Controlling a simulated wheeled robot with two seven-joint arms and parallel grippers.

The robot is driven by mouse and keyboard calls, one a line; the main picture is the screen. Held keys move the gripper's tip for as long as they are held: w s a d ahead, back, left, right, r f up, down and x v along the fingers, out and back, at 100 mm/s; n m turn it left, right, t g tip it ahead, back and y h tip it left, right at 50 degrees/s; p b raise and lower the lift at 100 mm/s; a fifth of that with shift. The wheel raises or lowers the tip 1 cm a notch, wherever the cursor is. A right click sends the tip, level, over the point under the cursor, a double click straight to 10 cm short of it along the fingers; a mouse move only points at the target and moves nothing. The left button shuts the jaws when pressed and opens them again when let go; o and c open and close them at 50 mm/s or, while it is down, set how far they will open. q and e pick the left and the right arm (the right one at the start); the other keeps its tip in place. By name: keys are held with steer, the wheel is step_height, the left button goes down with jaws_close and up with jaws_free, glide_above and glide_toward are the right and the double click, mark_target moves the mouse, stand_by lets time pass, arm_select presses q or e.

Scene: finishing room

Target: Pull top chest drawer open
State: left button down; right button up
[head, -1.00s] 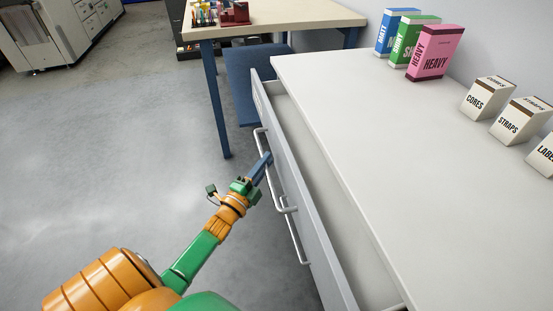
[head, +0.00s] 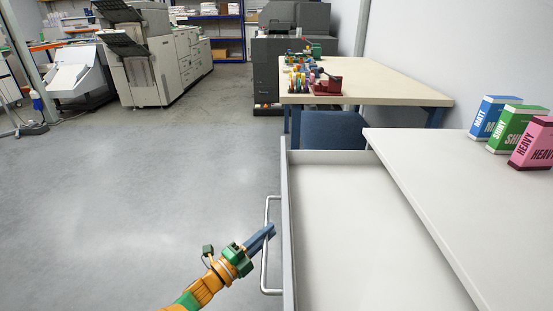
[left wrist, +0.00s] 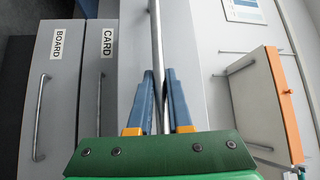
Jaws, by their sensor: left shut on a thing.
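The top chest drawer (head: 375,230) stands out far from under the white chest top (head: 425,190), and its bare inside shows in the head view. Its front carries a long metal bar handle (head: 266,275). My left gripper (head: 270,231) is shut on this handle, coming from the left. In the left wrist view the two blue fingers of my left gripper (left wrist: 160,95) stand on both sides of the bar handle (left wrist: 156,40). Lower drawers labelled CARD (left wrist: 104,80) and BOARD (left wrist: 55,85) show there, closed, each with its own handle. My right gripper is not in view.
Blue, green and pink boxes (head: 516,128) stand on the chest top. A blue chair (head: 334,130) and a wooden-topped table (head: 395,85) stand beyond the drawer. Printing machines (head: 155,60) stand at the back left. The grey floor (head: 130,190) left of the drawer is clear.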

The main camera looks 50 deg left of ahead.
arm_select(q)
steer(key=shift+s+a, duration=0.15)
steer(key=shift+a, duration=0.05)
steer(key=c, duration=0.9)
jaws_free()
steer(key=shift+o, duration=0.2)
steer(key=s, duration=0.7)
steer(key=shift+d+f, duration=0.35)
steer(key=shift+f, duration=0.1)
